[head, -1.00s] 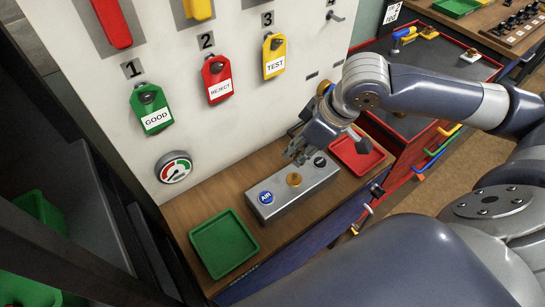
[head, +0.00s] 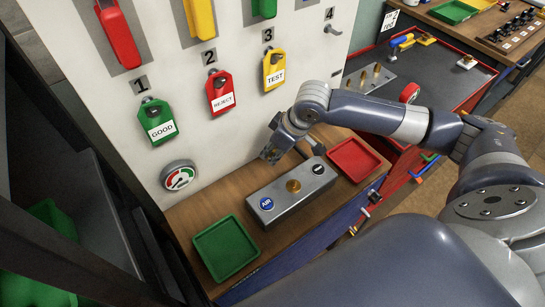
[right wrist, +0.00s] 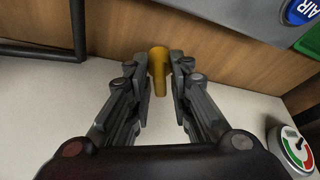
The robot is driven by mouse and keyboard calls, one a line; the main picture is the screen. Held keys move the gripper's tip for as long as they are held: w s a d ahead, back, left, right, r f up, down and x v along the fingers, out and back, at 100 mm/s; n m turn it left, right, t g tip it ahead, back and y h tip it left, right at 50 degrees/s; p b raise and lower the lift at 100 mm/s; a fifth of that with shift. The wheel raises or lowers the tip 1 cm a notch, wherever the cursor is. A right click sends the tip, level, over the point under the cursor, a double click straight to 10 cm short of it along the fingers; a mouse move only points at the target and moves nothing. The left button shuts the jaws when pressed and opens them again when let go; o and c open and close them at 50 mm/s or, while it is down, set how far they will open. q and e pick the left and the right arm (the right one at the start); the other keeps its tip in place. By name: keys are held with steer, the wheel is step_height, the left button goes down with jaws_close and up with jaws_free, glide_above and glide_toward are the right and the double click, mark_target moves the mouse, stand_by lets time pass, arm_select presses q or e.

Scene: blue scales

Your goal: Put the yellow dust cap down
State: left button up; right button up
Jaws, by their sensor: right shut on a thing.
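My right gripper (head: 268,153) is behind the grey box, close to the white panel and above the back of the wooden bench. In the right wrist view its fingertips (right wrist: 159,75) are shut on the yellow dust cap (right wrist: 158,68), which sits between them with its narrow end towards the camera. The cap cannot be made out in the head view. The grey box (head: 278,204) on the bench has a blue AIR button (head: 266,204), a brass fitting (head: 293,186) and a black label. My left gripper is not in view.
A green tray (head: 226,275) lies left of the grey box and a red tray (head: 376,168) right of it. Green, red and yellow tags hang on the panel, above a round gauge (head: 179,177). The wooden bench (head: 190,213) shows bare strips behind the box.

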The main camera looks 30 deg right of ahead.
step_height(320, 180, down, 3)
steer(key=shift+f, duration=0.1)
steer(key=shift+w+f+p, duration=0.1)
steer(key=shift+w+p, duration=0.05)
steer(key=shift+p, duration=0.3)
steer(key=shift+f, duration=0.2)
steer(key=o, duration=0.7)
steer(key=shift+f, duration=0.1)
steer(key=b+v, duration=0.1)
steer(key=v, duration=1.1)
steer(key=shift+w, duration=0.1)
